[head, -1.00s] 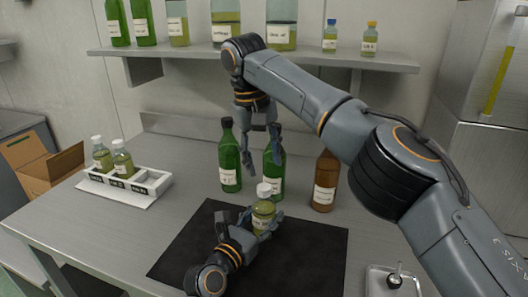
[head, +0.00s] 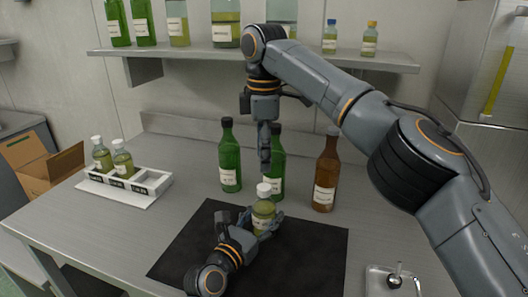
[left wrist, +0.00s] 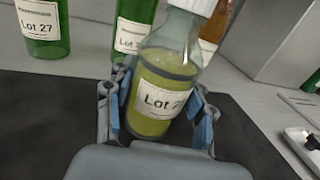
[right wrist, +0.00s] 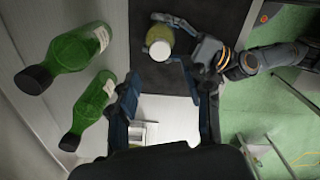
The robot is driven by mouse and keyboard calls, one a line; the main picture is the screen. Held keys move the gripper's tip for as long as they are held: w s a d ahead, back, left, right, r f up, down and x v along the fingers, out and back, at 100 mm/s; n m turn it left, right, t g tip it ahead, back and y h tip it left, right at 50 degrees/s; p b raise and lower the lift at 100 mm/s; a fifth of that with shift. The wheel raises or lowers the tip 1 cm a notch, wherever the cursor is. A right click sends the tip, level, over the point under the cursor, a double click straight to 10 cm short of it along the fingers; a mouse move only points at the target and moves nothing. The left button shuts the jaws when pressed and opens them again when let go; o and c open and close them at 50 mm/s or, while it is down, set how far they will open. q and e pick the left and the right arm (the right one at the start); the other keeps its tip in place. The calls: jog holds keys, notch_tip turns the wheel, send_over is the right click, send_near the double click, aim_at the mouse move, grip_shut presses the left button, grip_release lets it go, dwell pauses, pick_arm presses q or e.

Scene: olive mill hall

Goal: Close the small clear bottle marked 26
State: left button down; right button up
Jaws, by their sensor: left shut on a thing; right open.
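The small clear bottle (head: 263,217) holds yellow-green liquid and stands about upright over the black mat (head: 310,250). Its label in the left wrist view (left wrist: 158,103) reads "Lot 2", with the last digit hidden. A white cap (head: 264,190) sits on its mouth; I cannot tell how tight it is. My left gripper (left wrist: 158,125) is shut around the bottle's body. My right gripper (head: 265,155) is open and empty, pointing down above the cap. In the right wrist view the capped bottle (right wrist: 158,32) lies beyond the open fingertips (right wrist: 165,95), apart from them.
Two green bottles (head: 230,160) (head: 277,160) and a brown bottle (head: 326,175) stand behind the mat. A white rack (head: 150,185) with two capped small bottles is at left. A metal tray (head: 375,285) is at front right. A shelf (head: 200,53) with bottles hangs above.

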aim_at(264, 187)
jog(key=shift+f, duration=4)
jog(key=shift+c, duration=0.2)
grip_shut()
jog(key=m, duration=0.3)
jog(key=shift+m, duration=0.4)
jog(key=m, duration=0.5)
jog(key=shift+o, duration=0.8)
grip_release()
notch_tip(264, 187, up, 12)
